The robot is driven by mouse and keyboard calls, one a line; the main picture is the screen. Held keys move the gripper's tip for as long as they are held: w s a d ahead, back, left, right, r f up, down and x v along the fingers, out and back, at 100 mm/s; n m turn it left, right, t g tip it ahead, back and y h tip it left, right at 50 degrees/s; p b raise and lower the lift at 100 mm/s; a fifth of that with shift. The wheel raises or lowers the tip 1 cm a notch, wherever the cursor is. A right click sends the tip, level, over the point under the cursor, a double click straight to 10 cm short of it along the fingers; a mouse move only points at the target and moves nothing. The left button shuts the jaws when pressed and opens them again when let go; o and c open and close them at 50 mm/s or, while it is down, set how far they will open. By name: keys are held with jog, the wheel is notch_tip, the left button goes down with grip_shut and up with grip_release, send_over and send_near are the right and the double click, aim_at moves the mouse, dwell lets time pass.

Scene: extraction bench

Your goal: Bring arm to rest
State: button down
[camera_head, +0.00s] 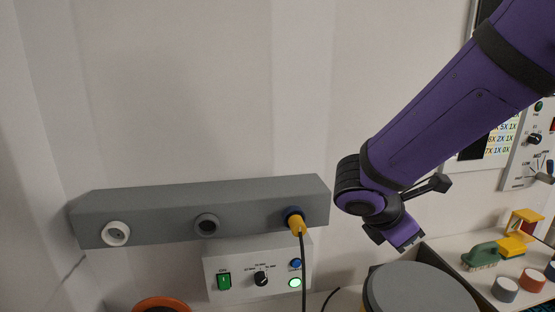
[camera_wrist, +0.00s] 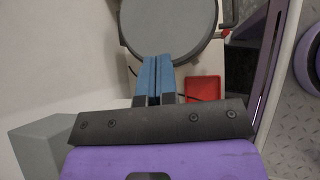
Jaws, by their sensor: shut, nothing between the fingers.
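My gripper (camera_head: 408,243) hangs at the end of my purple arm, right of the grey wall bar and above the round grey lid. In the wrist view its two blue fingers (camera_wrist: 157,78) lie side by side, shut with nothing between them. They point toward the edge of the round grey lid (camera_wrist: 172,22). That lid also shows in the head view (camera_head: 420,290). I cannot tell the exact gap between fingers and lid.
A grey bar (camera_head: 160,218) with round ports holds a yellow plug (camera_head: 297,226) with a black cable. Below it is a control box (camera_head: 228,262). A green brush (camera_head: 482,256) lies at right. An orange bowl (camera_head: 163,305) and red tray (camera_wrist: 204,89) also show.

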jog(key=s+d+r+m+t+y, duration=0.1)
jog(key=s+d+r+m+y, duration=0.2)
jog(key=s+r+m, duration=0.3)
jog(key=s+d+r+m+t+y, duration=0.1)
jog(key=s+d+r+m+y, duration=0.2)
jog(key=m, duration=1.1)
jog(key=s+r+y, duration=0.2)
jog(key=s+r, duration=0.1)
jog(key=s, duration=0.2)
jog(key=shift+s+d, duration=0.25)
